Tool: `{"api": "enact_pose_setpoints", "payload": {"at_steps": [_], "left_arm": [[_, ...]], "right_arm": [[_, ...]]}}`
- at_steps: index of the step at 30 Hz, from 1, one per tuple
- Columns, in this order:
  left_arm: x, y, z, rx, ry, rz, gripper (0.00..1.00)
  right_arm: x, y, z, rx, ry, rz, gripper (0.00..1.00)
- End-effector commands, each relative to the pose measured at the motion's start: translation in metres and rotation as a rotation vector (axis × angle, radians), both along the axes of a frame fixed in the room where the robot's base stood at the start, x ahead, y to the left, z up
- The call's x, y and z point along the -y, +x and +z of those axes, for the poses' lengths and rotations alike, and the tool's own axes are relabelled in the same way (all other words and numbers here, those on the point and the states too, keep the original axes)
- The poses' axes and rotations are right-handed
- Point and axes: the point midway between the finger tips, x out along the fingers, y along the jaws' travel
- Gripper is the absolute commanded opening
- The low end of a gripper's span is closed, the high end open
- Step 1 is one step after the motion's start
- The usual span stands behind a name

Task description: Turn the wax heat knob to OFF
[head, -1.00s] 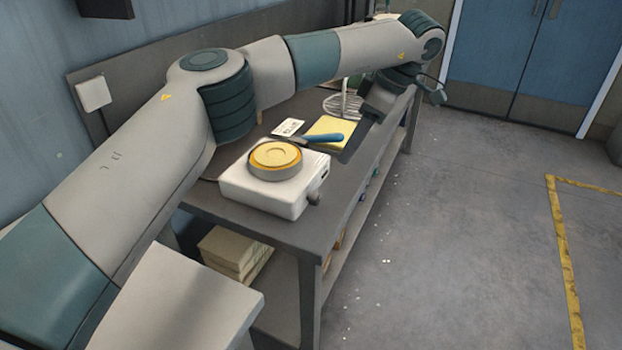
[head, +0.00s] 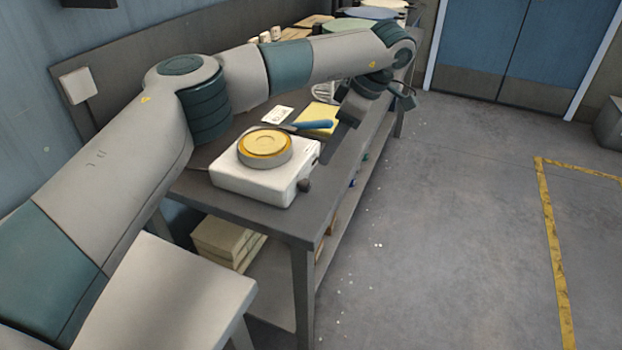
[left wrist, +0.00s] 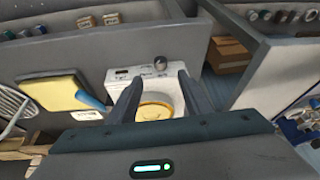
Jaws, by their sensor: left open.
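A white hot plate (head: 262,190) stands on the near end of the grey workbench. A dark grey knob (head: 304,186) sticks out of the hot plate's right side. In the left wrist view the knob (left wrist: 160,62) shows beyond the wax pan (left wrist: 155,110); its setting is too small to read. My left gripper (head: 346,118) is beyond the hot plate near the bench's right edge, apart from the knob. Its fingers (left wrist: 162,92) are open and empty. My right gripper is not in view.
A yellow pad (head: 318,117) and a white card (head: 277,115) lie behind the hot plate, near a wire stand (head: 325,90). My left arm passes over the bench. Boxes (head: 225,240) sit on the lower shelf.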

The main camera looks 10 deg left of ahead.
Motion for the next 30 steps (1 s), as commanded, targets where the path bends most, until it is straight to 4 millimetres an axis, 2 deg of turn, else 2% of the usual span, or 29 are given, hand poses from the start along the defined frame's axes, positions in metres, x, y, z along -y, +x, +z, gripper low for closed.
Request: {"api": "enact_pose_setpoints", "payload": {"at_steps": [12, 18, 24, 30], "left_arm": [[-0.030, 0.004, -0.069, -0.004, 0.002, 0.001, 0.45], [-0.041, 0.006, -0.097, -0.002, 0.000, 0.001, 0.45], [-0.047, 0.008, -0.112, -0.001, 0.001, 0.000, 0.45], [-0.048, 0.008, -0.117, 0.000, 0.000, 0.000, 0.45]], "right_arm": [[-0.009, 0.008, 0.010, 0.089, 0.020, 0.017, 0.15], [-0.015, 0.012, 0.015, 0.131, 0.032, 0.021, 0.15], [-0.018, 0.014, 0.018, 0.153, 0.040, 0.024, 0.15], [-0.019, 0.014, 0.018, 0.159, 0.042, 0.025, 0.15]]}}
